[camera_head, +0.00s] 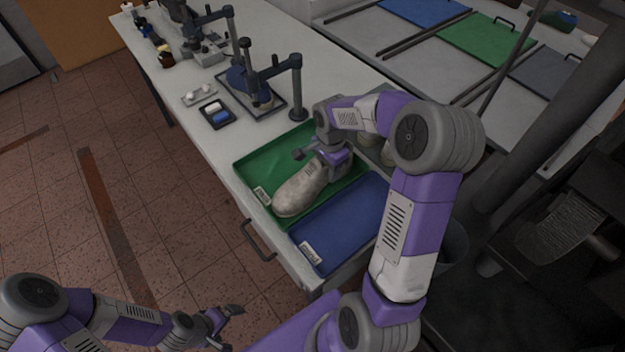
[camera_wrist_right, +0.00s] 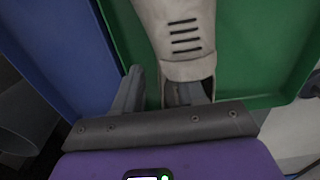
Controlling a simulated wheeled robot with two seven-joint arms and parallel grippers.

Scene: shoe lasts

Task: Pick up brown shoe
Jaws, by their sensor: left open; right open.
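A worn beige-grey shoe or shoe last (camera_head: 300,188) lies in the green tray (camera_head: 254,166), with its toe toward the tray's front edge. My right gripper (camera_head: 318,158) is open over its rear end, coming from above. In the right wrist view, the shoe (camera_wrist_right: 180,38) has dark slots and a dark opening near my right gripper (camera_wrist_right: 168,88). One finger is left of the shoe; the other is partly hidden at the opening. I cannot tell whether they touch it. My left gripper (camera_head: 228,325) is open and empty, low in front of the table.
A blue tray (camera_head: 340,228) is beside the green one, its bare floor showing. More pale shoe forms (camera_head: 372,158) are partly hidden behind my right arm. A press-like fixture (camera_head: 262,85) and a small dark tray (camera_head: 215,112) stand farther back on the white table (camera_head: 335,75).

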